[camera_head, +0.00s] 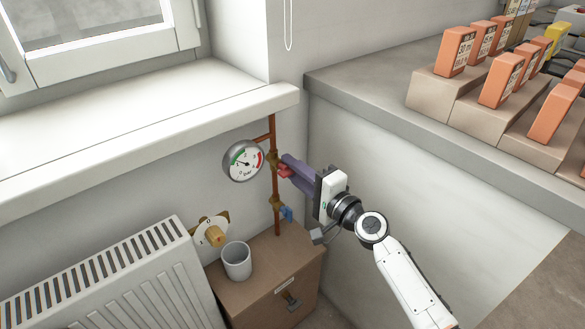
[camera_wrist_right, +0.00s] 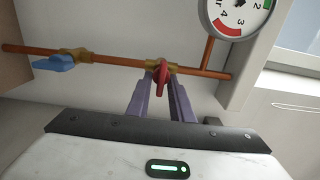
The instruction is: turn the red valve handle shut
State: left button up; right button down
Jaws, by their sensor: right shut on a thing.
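The red valve handle (camera_head: 284,171) is on a brass fitting of the upright copper pipe, just right of the pressure gauge in the head view. In the right wrist view the red handle (camera_wrist_right: 161,72) stands between my two purple fingers and appears to lie across the pipe. My right gripper (camera_head: 286,165) reaches in from the right and is shut on the handle; its fingers partly hide it in the head view. My left gripper is not in view.
The gauge (camera_head: 243,161) hangs close left of the pipe. A blue valve handle (camera_head: 287,213) is lower on it. A white mug (camera_head: 237,261) stands on a brown cabinet (camera_head: 262,288) below. A radiator (camera_head: 115,280) is left; a counter with orange blocks (camera_head: 455,51) is right.

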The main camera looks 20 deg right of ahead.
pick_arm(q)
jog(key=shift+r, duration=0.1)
pick_arm(e)
jog(key=shift+f, duration=0.15)
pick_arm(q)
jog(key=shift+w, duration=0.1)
pick_arm(e)
jog(key=c, duration=1.9)
grip_release()
jog(key=shift+s, duration=0.1)
jog(key=v, duration=1)
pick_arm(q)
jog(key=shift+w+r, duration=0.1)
pick_arm(e)
jog(key=shift+s, duration=0.1)
